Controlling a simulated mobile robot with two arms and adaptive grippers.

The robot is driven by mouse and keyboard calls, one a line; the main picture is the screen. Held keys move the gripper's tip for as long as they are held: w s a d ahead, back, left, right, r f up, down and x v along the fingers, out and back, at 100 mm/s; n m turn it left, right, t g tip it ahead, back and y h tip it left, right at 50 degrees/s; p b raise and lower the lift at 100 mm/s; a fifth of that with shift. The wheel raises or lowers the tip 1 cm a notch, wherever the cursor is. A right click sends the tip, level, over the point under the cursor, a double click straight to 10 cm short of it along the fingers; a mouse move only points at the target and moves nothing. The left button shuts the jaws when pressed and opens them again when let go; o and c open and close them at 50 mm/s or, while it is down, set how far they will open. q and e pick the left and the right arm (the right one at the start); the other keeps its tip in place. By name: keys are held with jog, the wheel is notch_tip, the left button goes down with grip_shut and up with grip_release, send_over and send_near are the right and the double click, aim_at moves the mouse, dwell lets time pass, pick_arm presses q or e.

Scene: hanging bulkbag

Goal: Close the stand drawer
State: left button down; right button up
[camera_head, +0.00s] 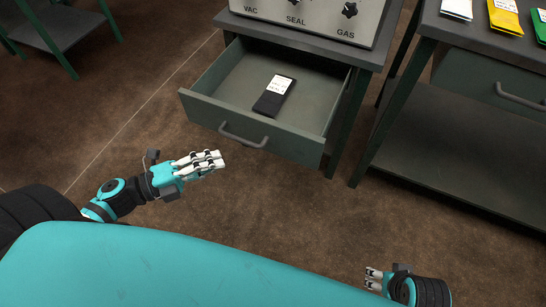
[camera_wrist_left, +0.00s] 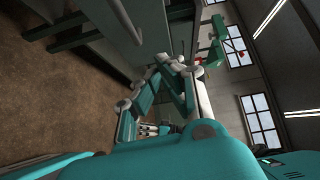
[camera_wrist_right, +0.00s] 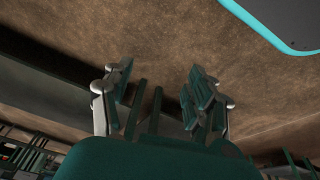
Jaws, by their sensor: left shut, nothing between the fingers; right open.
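The stand drawer (camera_head: 283,141) is pulled out from the stand (camera_head: 318,38) in the head view. It has a green-grey front with a dark bar handle (camera_head: 243,136). A black packet with a white label (camera_head: 274,96) lies inside it. My left gripper (camera_head: 220,160) is shut and empty, in front of the drawer and a little left of the handle, seemingly apart from it. In the left wrist view its fingers (camera_wrist_left: 178,65) are close together. My right gripper (camera_head: 370,278) is low at the right, away from the drawer. Its fingers (camera_wrist_right: 158,95) are spread and empty in the right wrist view.
A control panel marked VAC, SEAL and GAS (camera_head: 310,15) sits on the stand. A second table (camera_head: 480,140) at the right has a closed drawer (camera_head: 500,80) and packets on top. Brown floor (camera_head: 290,210) is free between me and the stand.

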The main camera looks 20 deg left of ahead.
pick_arm(q)
jog(key=d+m+h, duration=0.1)
jog(key=g, duration=0.1)
send_near(286, 134)
jog(key=s+d, duration=0.1)
jog(key=d, duration=0.3)
jog(key=shift+m, duration=0.3)
jog(key=w+b, duration=0.1)
jog(key=w, duration=0.3)
jog(key=shift+w, duration=0.1)
pick_arm(e)
jog(key=v, duration=0.4)
jog(key=shift+w+r, duration=0.15)
jog(key=shift+r, duration=0.3)
jog(key=shift+f, duration=0.1)
jog(key=shift+d, duration=0.1)
